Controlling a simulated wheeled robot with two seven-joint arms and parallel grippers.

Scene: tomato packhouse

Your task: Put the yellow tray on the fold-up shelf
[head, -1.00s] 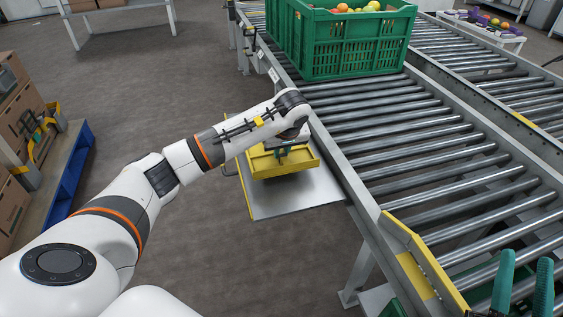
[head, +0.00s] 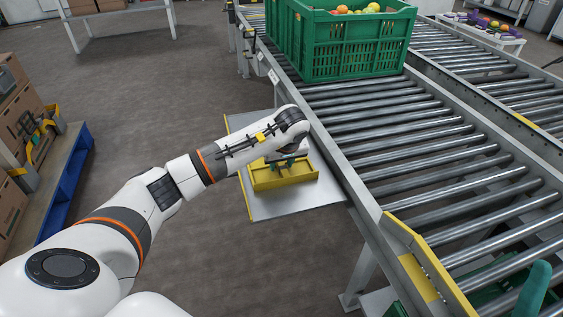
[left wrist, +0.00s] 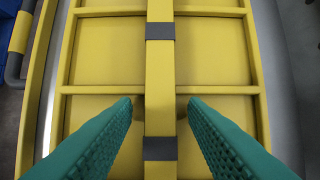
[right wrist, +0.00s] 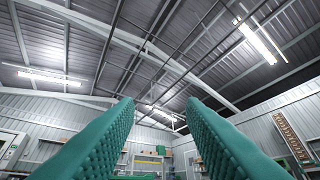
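The yellow tray (head: 292,183) appears to lie flat on the grey fold-up shelf (head: 300,204), which juts from the conveyor's left side and has a yellow outer edge. My left gripper (head: 285,165) is over the tray from above. In the left wrist view, its green fingertips (left wrist: 160,100) stand either side of the tray's central handle bar (left wrist: 160,70), with a gap on each side. The tray's far part is hidden by my left wrist. My right gripper (right wrist: 162,100) is open and empty, pointing up; one finger shows at the head view's lower right.
A green crate of tomatoes (head: 345,50) stands on the roller conveyor (head: 420,140). A yellow guard (head: 425,255) edges the near conveyor. A blue pallet (head: 68,185) with boxes is at left. The floor between is clear.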

